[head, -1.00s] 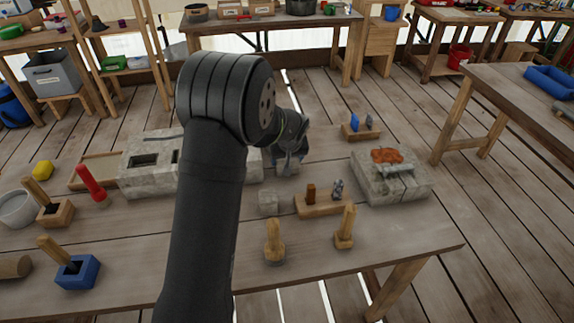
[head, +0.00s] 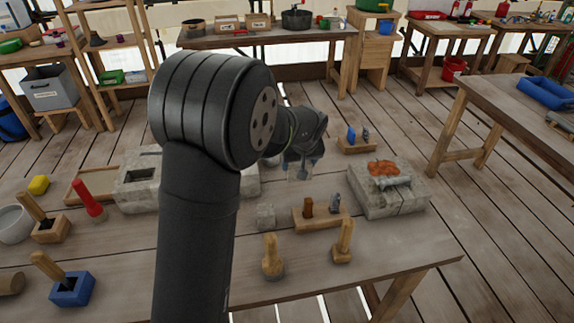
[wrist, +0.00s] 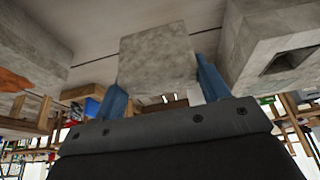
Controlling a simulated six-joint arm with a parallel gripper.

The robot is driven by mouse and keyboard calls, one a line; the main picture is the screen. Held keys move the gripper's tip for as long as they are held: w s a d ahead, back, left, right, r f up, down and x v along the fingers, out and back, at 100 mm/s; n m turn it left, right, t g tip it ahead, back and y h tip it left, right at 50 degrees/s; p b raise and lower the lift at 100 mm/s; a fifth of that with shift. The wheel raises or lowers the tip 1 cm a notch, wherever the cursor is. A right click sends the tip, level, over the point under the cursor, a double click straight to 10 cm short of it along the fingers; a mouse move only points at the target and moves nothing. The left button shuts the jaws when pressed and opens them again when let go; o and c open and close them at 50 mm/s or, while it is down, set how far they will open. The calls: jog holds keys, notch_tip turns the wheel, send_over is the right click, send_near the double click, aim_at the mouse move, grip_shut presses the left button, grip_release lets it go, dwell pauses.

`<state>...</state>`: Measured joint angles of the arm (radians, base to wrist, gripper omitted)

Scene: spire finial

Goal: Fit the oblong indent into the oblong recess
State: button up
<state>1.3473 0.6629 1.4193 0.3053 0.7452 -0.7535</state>
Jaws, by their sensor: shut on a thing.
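My gripper (head: 303,160) is shut on a grey stone block (wrist: 157,55). In the wrist view its blue fingers stand on either side of the block. The block also shows below my gripper in the head view (head: 300,173). The indent's shape cannot be made out. A large stone block (head: 135,195) with a dark recess (head: 137,175) stands at the left of my arm, which hides part of it. In the wrist view, a stone block with a dark opening (wrist: 291,60) is at the right, apart from the held block.
A small grey cube (head: 265,217) and a wooden holder (head: 322,222) stand near my gripper. A stone slab with orange material (head: 385,168) is at the right. Wooden-handled tools (head: 272,258) stand at the front. The front right of the table is clear.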

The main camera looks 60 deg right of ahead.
jog(key=s+r, duration=0.3)
jog(key=s, duration=0.3)
jog(key=w+a+r, duration=0.3)
jog(key=w+a, duration=0.4)
jog(key=w, duration=0.5)
jog(key=w+a+r, duration=0.2)
jog(key=w+a, duration=0.6)
jog(key=w, duration=0.4)
jog(key=w+a+r, duration=0.3)
jog(key=w+a, duration=0.4)
jog(key=w, duration=0.5)
jog(key=w+a+f, duration=0.2)
jog(key=w+f, duration=0.1)
jog(key=w+a+f, duration=0.2)
jog(key=w+f, duration=0.1)
jog(key=f, duration=0.1)
jog(key=w+a+f, duration=0.2)
jog(key=w+f, duration=0.2)
jog(key=shift+a+f, duration=0.2)
